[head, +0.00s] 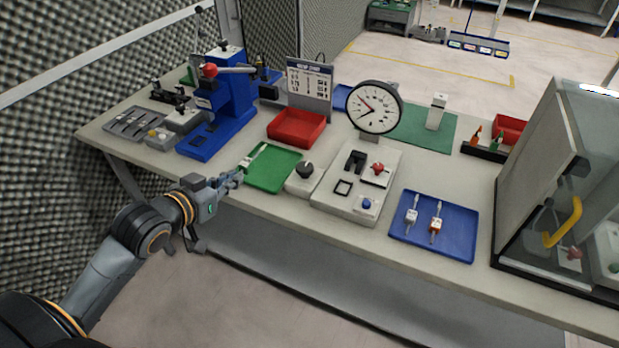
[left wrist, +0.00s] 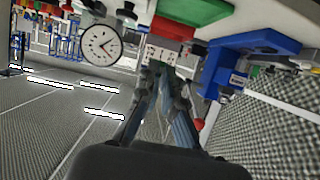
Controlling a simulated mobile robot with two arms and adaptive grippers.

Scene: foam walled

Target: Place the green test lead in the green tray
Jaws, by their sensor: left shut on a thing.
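The green tray (head: 274,172) lies on the bench near its front edge, left of centre. My left gripper (head: 238,175) is at the tray's left edge. It is shut on a slim, pale and green piece, the green test lead (head: 254,156), which shows beyond the fingertips over the tray's left side. I cannot tell whether the lead touches the tray. In the left wrist view my fingers (left wrist: 160,72) come together at the tips, and the lead is hard to make out between them. My right gripper is not in view.
A blue press (head: 222,110) stands left of the tray, and a red tray (head: 297,127) lies behind it. A grey knob box (head: 304,177) and a panel with a gauge (head: 374,107) stand to the right. A blue tray (head: 455,244) holds two other leads.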

